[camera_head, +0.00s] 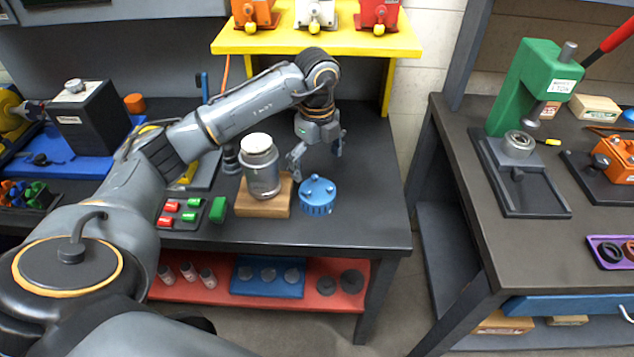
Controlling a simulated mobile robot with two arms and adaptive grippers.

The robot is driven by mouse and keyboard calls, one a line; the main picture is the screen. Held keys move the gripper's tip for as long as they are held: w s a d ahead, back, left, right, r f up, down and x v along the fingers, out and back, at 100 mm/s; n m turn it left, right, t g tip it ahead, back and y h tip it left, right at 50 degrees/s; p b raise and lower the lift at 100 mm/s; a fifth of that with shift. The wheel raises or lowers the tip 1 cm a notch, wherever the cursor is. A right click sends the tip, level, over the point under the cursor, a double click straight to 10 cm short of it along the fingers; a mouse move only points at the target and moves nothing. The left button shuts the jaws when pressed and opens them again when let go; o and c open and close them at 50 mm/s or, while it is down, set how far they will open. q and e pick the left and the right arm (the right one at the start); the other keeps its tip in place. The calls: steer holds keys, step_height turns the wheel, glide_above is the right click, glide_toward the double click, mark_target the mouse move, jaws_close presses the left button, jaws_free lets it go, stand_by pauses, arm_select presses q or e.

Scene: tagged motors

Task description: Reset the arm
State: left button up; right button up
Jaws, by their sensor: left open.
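My left arm (235,108) comes in from the left and reaches over the dark workbench (355,225). Its left gripper (317,164) hangs from the wrist with its fingers spread and nothing seen between them. It points down, just behind and above a blue round ribbed part (317,196). A grey cylindrical motor with a white top (260,168) stands on a wooden block (262,205) to the left of the gripper. I cannot tell whether the left finger touches the motor or the block. My right gripper is not in view.
A yellow shelf (345,42) with orange, white and red motors stands behind the arm. Red and green small parts (218,209) lie left of the block. A second bench (480,215) with a green press (535,85) is at the right. The bench's front right is clear.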

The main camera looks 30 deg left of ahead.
arm_select(q)
step_height(320, 180, up, 2)
steer(key=shift+r, duration=0.1)
stand_by(0.5)
